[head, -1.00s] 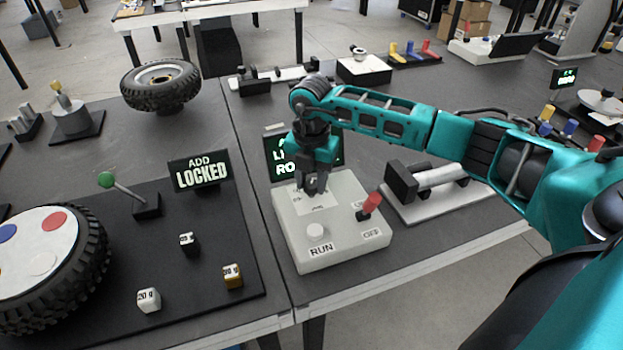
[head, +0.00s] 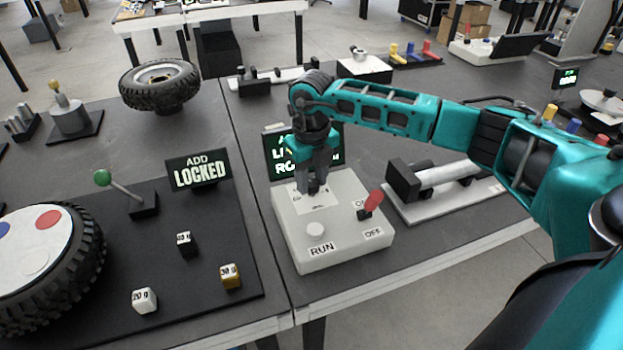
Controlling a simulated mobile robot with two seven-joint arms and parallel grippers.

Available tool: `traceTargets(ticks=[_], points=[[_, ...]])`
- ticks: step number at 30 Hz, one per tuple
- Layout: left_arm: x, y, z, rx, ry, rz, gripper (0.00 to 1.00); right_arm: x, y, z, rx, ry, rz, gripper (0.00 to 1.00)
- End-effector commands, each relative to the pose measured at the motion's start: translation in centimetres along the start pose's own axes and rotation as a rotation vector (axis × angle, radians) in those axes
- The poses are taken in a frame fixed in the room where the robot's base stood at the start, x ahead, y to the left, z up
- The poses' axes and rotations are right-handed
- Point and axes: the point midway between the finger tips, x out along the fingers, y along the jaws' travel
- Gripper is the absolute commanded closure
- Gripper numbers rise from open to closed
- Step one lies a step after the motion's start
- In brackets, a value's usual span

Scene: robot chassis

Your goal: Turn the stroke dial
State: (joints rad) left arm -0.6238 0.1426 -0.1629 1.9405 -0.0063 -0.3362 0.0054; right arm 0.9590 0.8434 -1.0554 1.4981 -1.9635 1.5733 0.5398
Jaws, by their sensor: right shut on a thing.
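The white control box (head: 290,250) stands on the dark table near the front edge. It has a pale RUN button (head: 316,230), a red-tipped ON/OFF switch (head: 373,202) and a printed label plate (head: 305,204) towards its back left. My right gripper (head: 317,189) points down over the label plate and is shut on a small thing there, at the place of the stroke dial. The fingers hide the dial, so its setting cannot be read. A dark sign with pale green letters (head: 276,146) stands behind the box, partly covered by my right gripper. My left gripper is not in view.
A clamp-like fixture on a grey plate (head: 440,205) stands close right of the box, under my right arm. At left are an ADD LOCKED sign (head: 198,172), a green-knobbed lever (head: 103,178), small weight cubes (head: 231,276) and a wheel (head: 85,290).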

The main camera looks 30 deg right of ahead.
Motion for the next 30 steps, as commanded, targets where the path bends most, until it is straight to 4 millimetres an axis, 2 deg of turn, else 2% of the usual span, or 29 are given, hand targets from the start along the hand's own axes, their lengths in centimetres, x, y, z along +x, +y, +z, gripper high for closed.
traceTargets(ticks=[21,30], points=[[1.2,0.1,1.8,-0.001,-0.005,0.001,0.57,0.0,0.0,0.1,-0.678,-0.003,-0.001,0.93],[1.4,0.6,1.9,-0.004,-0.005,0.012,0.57,0.0,0.0,0.1,-0.921,-0.003,-0.001,0.93]])
